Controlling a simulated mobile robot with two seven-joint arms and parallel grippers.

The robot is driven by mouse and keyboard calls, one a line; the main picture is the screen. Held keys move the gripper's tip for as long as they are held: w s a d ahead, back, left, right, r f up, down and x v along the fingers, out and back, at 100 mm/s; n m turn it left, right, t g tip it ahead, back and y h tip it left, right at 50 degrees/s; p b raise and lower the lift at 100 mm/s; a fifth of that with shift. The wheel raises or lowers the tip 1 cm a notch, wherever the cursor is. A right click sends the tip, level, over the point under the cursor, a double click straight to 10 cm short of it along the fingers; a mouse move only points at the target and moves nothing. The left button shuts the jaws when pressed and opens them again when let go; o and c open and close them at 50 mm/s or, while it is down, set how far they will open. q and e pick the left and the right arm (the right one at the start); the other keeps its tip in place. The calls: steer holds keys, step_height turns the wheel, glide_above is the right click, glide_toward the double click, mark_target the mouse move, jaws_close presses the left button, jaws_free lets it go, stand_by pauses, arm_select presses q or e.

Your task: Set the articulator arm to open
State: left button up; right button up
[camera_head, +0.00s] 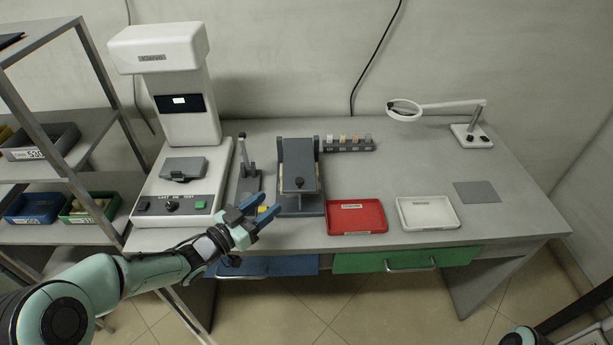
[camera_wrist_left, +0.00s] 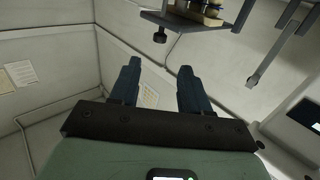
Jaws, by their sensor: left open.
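The articulator (camera_head: 299,205) stands on the desk, left of the red tray. Its grey upper arm (camera_head: 297,158) lies over the base, with a dark knob at its front end; cream-coloured parts show at the sides beneath it. My left gripper (camera_head: 268,206) is open and empty, in front and to the left of the articulator, apart from it. The left wrist view shows both fingers of this gripper (camera_wrist_left: 160,67) spread with nothing between them. What seems to be part of the articulator (camera_wrist_left: 182,24) shows at the top there. My right gripper is not in view.
A white machine (camera_head: 172,110) stands left of the articulator, with a small stand (camera_head: 246,165) between them. A vial rack (camera_head: 348,145) is behind right. A red tray (camera_head: 357,229), a white tray (camera_head: 427,225) and a magnifier lamp (camera_head: 404,110) are to the right.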

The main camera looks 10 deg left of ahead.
mark_target(300, 179)
arm_select(q)
steer(key=x, duration=1.2)
steer(key=shift+w+d, duration=0.1)
steer(key=shift+d, duration=0.05)
steer(key=shift+c, duration=0.4)
jaws_close()
